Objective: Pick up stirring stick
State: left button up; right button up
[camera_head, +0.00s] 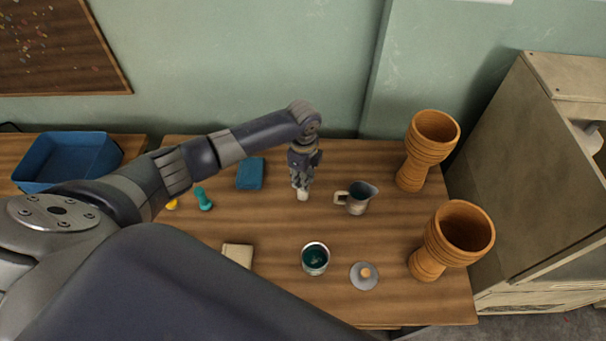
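My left gripper (301,187) points down over the middle of the wooden table (285,225), left of a small metal pitcher (357,203). Its fingers look close together, with a small pale shape (302,195) at their tips. I cannot tell whether this is a fingertip or something held, nor whether the gripper is shut. I cannot make out a stirring stick for sure; it may be hidden at or behind the gripper. A cup (315,260) with dark teal content stands in front of the gripper. My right gripper is not in view.
Two wooden goblet drums stand at the right, one behind (417,160) and one in front (432,258). A grey lid (364,283) lies right of the cup. A blue block (250,173), teal piece (204,200) and beige block (238,254) lie left. A blue bin (75,155) is far left.

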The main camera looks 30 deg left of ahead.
pick_arm(q)
grip_shut()
